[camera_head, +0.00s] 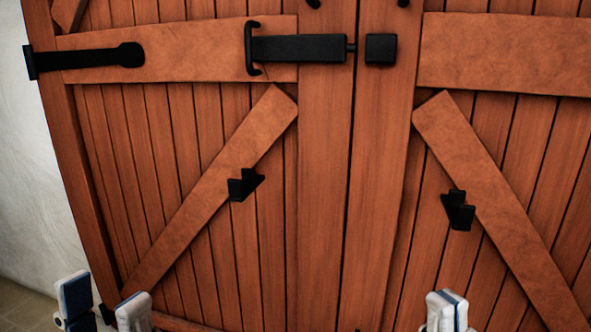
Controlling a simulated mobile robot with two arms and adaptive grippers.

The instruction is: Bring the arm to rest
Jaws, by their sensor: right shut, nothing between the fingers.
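My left gripper (104,300) is at the bottom left of the head view, in front of the lower left of a wooden double door. Its two white-and-blue fingers stand apart, and I see nothing held between them. My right gripper (447,309) is at the bottom, right of centre, in front of the right door leaf (462,125). Its fingers are together and empty. Both grippers show only at their finger ends; the arms are out of the picture.
A black sliding bolt (300,49) is on the left door leaf (325,190), beside a black keeper (380,49) across the seam. Black brackets (243,184) and (458,210) stick out from the diagonal braces. A pale wall (35,180) is at the left.

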